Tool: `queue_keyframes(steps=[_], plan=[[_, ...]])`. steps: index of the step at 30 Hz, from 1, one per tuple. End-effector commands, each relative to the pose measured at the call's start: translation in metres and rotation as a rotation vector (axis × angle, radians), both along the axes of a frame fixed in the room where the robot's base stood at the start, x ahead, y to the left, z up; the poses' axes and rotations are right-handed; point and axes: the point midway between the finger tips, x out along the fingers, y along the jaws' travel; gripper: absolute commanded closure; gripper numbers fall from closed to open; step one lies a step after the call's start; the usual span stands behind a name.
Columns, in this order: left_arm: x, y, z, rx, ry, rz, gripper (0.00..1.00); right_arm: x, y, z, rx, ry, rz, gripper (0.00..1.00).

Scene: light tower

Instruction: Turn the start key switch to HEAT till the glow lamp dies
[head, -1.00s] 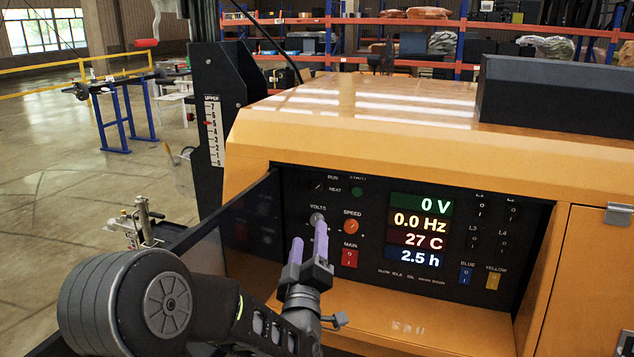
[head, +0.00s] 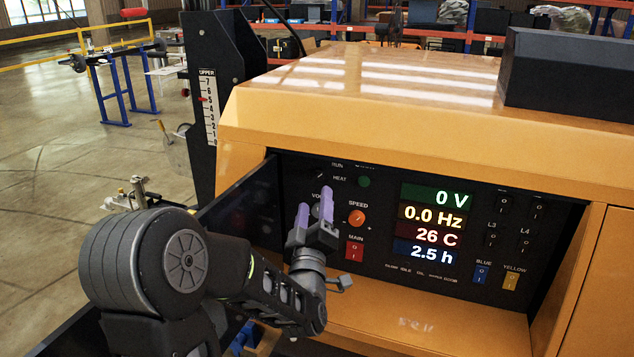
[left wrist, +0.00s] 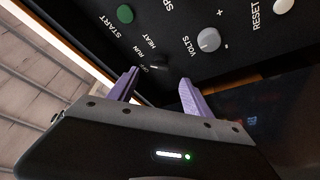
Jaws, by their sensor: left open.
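The start key switch (head: 319,175) is a small dark knob at the panel's upper left, by the RUN and HEAT labels. In the left wrist view the switch (left wrist: 159,62) sits just beyond my fingertips, beside OFF, RUN and HEAT. Its exact setting is too small to tell. My left gripper (head: 315,198) is open and empty, its purple fingers pointing at the panel below the switch. They partly cover the VOLTS knob in the head view; it shows clear in the left wrist view (left wrist: 208,40). I cannot pick out a lit glow lamp. My right gripper is not in view.
A green START button (head: 364,182) is right of the switch, with an orange SPEED knob (head: 357,217) and red MAIN switch (head: 354,250) below. The display (head: 433,224) reads 0 V, 0.0 Hz, 26 C, 2.5 h. A dark open door (head: 240,215) flanks the panel's left.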

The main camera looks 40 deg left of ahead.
Motion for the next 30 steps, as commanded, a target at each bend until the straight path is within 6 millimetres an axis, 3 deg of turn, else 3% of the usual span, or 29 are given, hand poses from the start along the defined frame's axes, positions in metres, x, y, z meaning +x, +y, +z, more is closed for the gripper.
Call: queue_keyframes(steps=[3, 12, 23, 30], plan=[[0.013, 0.009, 0.009, 0.002, 0.001, 0.002, 0.42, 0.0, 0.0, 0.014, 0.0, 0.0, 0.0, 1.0], [0.047, 0.032, 0.018, 0.002, 0.0, 0.001, 0.42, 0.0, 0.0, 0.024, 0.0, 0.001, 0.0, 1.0], [0.054, 0.036, 0.018, 0.0, 0.0, 0.0, 0.42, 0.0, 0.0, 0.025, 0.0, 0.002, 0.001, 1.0], [0.053, 0.036, 0.018, 0.0, 0.0, 0.0, 0.6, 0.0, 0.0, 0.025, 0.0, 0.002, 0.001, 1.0]])
